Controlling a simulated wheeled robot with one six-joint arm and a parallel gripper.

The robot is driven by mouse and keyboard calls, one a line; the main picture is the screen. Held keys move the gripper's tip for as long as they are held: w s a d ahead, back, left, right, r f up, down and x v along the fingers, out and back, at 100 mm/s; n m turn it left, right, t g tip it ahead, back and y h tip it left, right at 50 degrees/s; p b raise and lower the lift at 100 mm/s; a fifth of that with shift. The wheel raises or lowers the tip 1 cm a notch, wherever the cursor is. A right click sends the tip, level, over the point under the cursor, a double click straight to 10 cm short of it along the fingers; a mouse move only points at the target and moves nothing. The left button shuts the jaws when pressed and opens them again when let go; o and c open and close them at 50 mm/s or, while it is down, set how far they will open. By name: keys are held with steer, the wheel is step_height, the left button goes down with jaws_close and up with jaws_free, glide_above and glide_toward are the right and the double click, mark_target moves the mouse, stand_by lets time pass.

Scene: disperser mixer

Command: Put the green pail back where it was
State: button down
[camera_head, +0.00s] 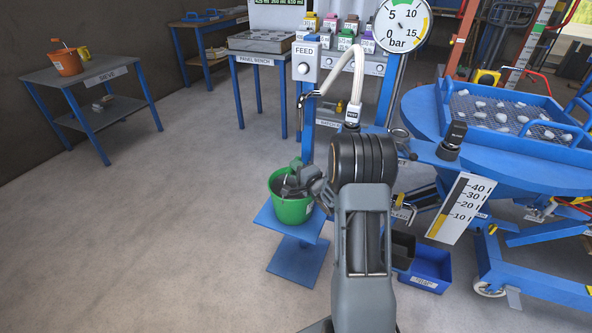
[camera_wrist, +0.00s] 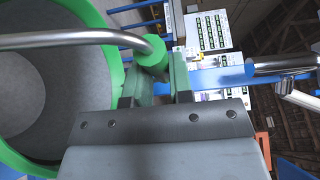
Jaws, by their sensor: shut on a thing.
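The green pail (camera_head: 291,212) is upright at the small blue stand (camera_head: 298,263), left of my arm. I cannot tell whether its base touches the stand. My gripper (camera_head: 300,182) is at the pail's rim and partly hides its mouth. In the wrist view the pail's green rim (camera_wrist: 88,12) and grey inside fill the left side. A metal bar handle (camera_wrist: 60,40) runs across it to a green lug.
A grey table marked SIEVE (camera_head: 92,75) at the left holds an orange pail (camera_head: 66,62). The FEED post (camera_head: 306,65) and a white hose stand behind the stand. A blue round table (camera_head: 500,150) and a blue bin (camera_head: 428,270) are right. The floor at left is clear.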

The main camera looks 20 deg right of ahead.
steer(key=shift+f, duration=0.15)
steer(key=c, duration=1)
jaws_free()
